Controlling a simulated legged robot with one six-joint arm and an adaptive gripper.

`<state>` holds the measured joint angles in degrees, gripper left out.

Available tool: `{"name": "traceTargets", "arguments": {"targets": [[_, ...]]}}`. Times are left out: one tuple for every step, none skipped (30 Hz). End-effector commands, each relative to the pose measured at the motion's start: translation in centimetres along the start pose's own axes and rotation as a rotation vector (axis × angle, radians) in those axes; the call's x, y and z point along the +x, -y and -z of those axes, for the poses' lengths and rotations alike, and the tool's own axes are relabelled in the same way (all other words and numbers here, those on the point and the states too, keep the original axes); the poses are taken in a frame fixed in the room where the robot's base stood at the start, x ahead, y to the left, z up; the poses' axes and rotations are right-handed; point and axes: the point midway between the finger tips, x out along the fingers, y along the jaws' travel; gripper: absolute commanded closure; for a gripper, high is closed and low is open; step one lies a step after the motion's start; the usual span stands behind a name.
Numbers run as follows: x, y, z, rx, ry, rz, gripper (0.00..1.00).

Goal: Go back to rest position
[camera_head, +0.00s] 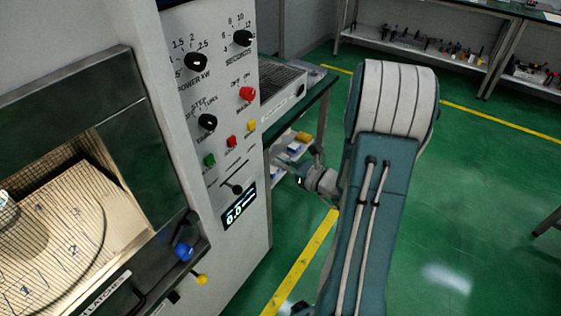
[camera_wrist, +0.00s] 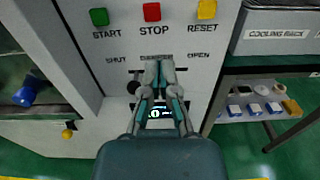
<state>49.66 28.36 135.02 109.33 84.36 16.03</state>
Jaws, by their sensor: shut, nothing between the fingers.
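My gripper (camera_wrist: 158,70) is shut with nothing between its fingers. In the wrist view it sits in front of the control panel, below the STOP button (camera_wrist: 152,12) and over part of the damper slot. In the head view my gripper (camera_head: 303,180) shows small to the right of the panel, partly behind my arm. The grey microwave generator (camera_head: 235,275) fills the left. Its panel has black dials, coloured buttons and a lit display (camera_head: 237,208). The damper's dark knob (camera_head: 237,188) shows above the display. I cannot tell if my fingertips touch the panel.
The mesh-windowed door (camera_head: 100,190) shows a numbered round plate inside. A bench with a grey unit (camera_head: 283,85) stands beyond the panel. A shelf of tools (camera_head: 420,45) lines the back wall. Green floor (camera_head: 460,200) is clear on the right.

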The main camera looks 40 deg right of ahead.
Motion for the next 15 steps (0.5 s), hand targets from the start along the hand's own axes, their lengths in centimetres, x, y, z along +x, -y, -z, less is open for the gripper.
{"name": "traceTargets", "arguments": {"targets": [[0.0, 0.0, 0.0, 0.0, 0.0, 0.0, 1.0], [0.0, 0.0, 0.0, 0.0, 0.0, 0.0, 1.0], [0.0, 0.0, 0.0, 0.0, 0.0, 0.0, 1.0], [0.0, 0.0, 0.0, 0.0, 0.0, 0.0, 1.0], [0.0, 0.0, 0.0, 0.0, 0.0, 0.0, 1.0], [0.0, 0.0, 0.0, 0.0, 0.0, 0.0, 1.0], [0.0, 0.0, 0.0, 0.0, 0.0, 0.0, 1.0], [0.0, 0.0, 0.0, 0.0, 0.0, 0.0, 1.0], [0.0, 0.0, 0.0, -0.001, 0.0, -0.002, 1.0], [0.1, -0.2, -0.1, -0.005, -0.001, -0.007, 1.0], [0.2, -0.5, -0.3, -0.013, -0.004, -0.02, 1.0], [0.6, -1.2, -0.7, -0.032, -0.011, -0.05, 1.0], [0.9, -2.0, -1.1, -0.053, -0.019, -0.082, 1.0], [1.3, -3.0, -1.5, -0.081, -0.03, -0.125, 1.0], [1.8, -4.8, -2.2, -0.127, -0.049, -0.193, 1.0]]}}
